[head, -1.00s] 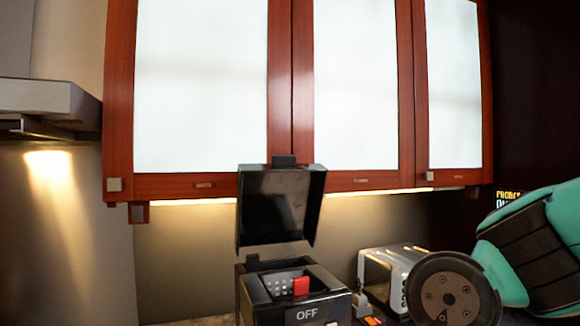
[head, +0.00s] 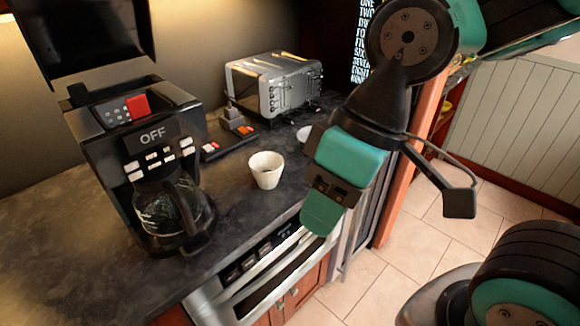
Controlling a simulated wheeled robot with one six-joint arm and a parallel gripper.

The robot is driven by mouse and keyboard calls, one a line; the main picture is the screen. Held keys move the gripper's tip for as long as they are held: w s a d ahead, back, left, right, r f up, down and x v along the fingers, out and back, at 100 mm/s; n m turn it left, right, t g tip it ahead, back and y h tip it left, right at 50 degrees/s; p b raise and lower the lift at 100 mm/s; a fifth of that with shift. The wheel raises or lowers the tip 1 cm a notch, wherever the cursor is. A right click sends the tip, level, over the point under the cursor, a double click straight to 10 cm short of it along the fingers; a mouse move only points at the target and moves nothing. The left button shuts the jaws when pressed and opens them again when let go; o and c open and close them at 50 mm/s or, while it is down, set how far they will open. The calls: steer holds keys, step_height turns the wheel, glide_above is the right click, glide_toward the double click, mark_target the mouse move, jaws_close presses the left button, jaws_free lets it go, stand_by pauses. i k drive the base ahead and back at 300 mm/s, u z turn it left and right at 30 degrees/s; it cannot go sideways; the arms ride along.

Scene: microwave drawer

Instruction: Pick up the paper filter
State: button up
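The paper filter (head: 266,172), a small white cup shape with an open top, stands upright on the dark counter, right of the coffee maker. My gripper (head: 321,217) hangs to the right of the filter, near the counter's front edge, pointing down. It is apart from the filter. Its fingers overlap in this view, so I cannot tell whether they are open or shut. Nothing shows held in it.
A black coffee maker (head: 152,135) marked OFF stands at left with its lid (head: 82,38) raised and a glass carafe (head: 172,212) in it. A silver toaster (head: 275,85) stands behind the filter. The counter (head: 75,225) is bare at front left.

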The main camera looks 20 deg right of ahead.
mark_target(266, 168)
steer(key=u, duration=0.45)
steer(key=k, duration=1.15)
steer(key=z, duration=0.3)
steer(key=i, duration=1.55)
steer(key=u, duration=0.55)
